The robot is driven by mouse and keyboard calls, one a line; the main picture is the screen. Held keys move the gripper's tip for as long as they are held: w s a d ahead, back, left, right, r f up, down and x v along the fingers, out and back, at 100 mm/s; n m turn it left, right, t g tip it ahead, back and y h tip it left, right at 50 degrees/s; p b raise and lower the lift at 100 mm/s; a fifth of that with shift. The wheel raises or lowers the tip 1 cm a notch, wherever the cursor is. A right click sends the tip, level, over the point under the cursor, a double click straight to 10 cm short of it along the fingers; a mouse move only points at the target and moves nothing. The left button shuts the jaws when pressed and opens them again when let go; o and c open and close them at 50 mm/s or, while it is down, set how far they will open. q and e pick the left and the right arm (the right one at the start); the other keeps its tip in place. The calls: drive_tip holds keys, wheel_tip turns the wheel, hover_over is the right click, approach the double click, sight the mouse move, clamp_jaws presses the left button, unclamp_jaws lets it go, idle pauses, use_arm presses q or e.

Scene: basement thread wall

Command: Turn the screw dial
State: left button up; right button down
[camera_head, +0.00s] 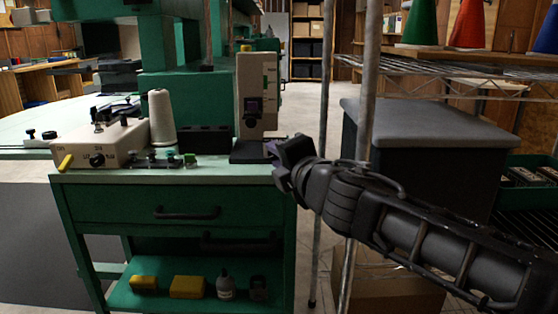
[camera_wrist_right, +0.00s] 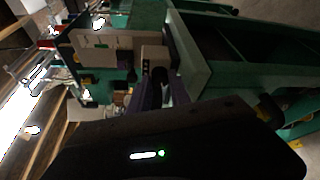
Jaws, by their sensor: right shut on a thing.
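My right gripper (camera_head: 284,152) is low beside the unit's right front edge. It also shows in the right wrist view (camera_wrist_right: 160,92), its dark fingers reaching toward a beige block (camera_wrist_right: 154,54) with a dark spot. It is shut on a small part, taken to be the screw dial, which the fingers mostly hide. A beige control box (camera_head: 100,142) with a black knob (camera_head: 97,160) stands further left. My left gripper is not in view.
The green bench (camera_head: 230,173) has a drawer with a dark handle and a lower shelf with yellow boxes. A white thread cone (camera_head: 161,120) stands on it. A metal pole (camera_head: 362,120) rises close behind my right arm. A grey cabinet (camera_head: 430,125) stands at right.

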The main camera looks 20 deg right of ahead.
drive_tip(key=c, duration=1.3)
unclamp_jaws()
drive_tip(key=shift+o, duration=0.5)
drive_tip(key=shift+f, duration=0.15)
